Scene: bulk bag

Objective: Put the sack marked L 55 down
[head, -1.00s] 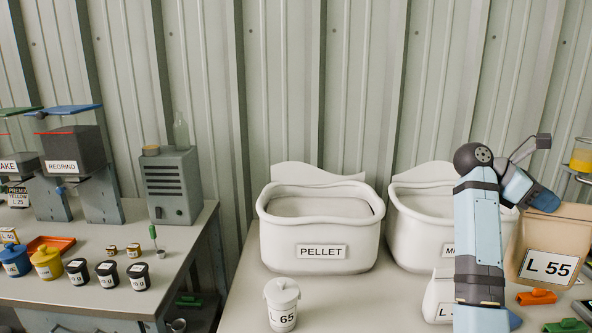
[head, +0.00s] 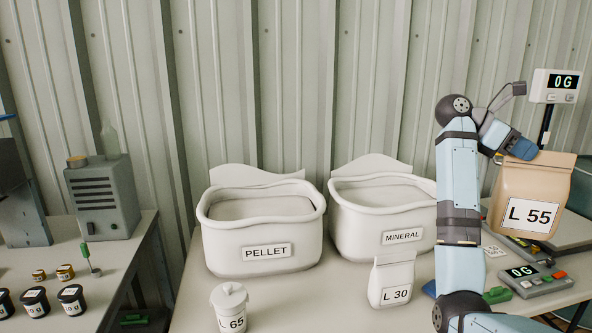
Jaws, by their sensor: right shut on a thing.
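The tan paper sack marked L 55 (head: 525,190) is at the right of the head view, upright with a slight tilt. My right gripper (head: 527,152) is shut on its folded top edge from the left. The sack's base appears above the table, near a scale; whether it touches anything is hard to tell. My left gripper is not in view.
A scale (head: 545,283) reading 0 G lies on the table below the sack; another display (head: 556,86) also reads 0 G. A white L 30 sack (head: 390,283), an L 65 jar (head: 230,310), and PELLET (head: 225,240) and MINERAL (head: 350,225) bins stand left.

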